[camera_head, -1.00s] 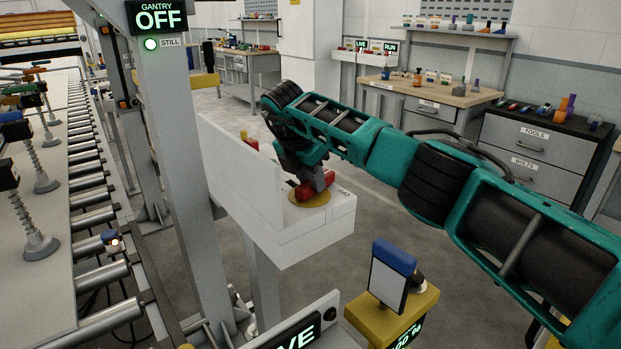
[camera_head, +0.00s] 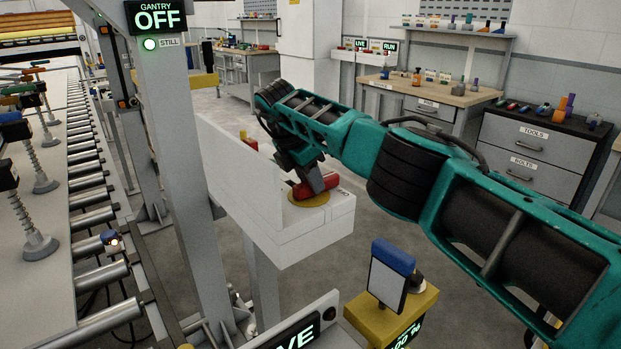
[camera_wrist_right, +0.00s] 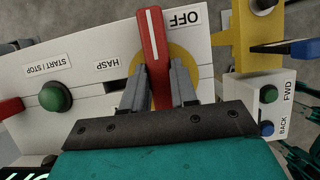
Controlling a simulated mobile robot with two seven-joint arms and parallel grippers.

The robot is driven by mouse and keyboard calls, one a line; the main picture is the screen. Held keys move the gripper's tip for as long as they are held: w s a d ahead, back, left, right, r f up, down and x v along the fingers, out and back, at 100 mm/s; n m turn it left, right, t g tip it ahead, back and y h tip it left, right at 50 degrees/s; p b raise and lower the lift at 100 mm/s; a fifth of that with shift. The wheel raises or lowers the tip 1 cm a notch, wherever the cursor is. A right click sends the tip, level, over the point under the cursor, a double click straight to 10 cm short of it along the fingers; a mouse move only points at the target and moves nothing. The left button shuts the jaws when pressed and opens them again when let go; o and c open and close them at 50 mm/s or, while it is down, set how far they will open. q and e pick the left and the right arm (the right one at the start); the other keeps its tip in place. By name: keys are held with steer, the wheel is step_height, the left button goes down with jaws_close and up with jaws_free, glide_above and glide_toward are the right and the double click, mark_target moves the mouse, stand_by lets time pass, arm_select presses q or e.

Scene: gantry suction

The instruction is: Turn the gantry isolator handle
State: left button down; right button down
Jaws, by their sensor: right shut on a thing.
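The red isolator handle (camera_head: 307,188) sits on a round yellow plate (camera_head: 318,201) on top of the white isolator box (camera_head: 300,235). In the right wrist view the red handle (camera_wrist_right: 152,50) has a white stripe and points up the picture, near the "OFF" label (camera_wrist_right: 181,19). My right gripper (camera_wrist_right: 160,90) has its grey fingers on both sides of the handle, shut on it. In the head view the right gripper (camera_head: 318,180) reaches down onto the box from the right. The gantry display (camera_head: 157,17) reads "OFF", with a green "STILL" lamp. My left gripper is not in view.
A green START/STOP button (camera_wrist_right: 55,97) and a HASP label (camera_wrist_right: 106,66) are beside the handle. A yellow pedestal (camera_head: 390,317) with a blue-topped panel stands in front. A grey post (camera_head: 185,150) and roller conveyor (camera_head: 95,220) are at left.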

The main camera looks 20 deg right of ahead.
steer(key=c, duration=1.1)
jaws_free()
steer(key=shift+s+f, duration=0.15)
steer(key=shift+f, duration=0.1)
steer(key=shift+c, duration=0.2)
steer(key=shift+o, duration=1.3)
steer(key=shift+r, duration=0.15)
steer(key=shift+r, duration=0.1)
steer(key=p+v, duration=0.1)
steer(key=v, duration=1.1)
steer(key=shift+r, duration=0.35)
steer(key=shift+a, duration=0.1)
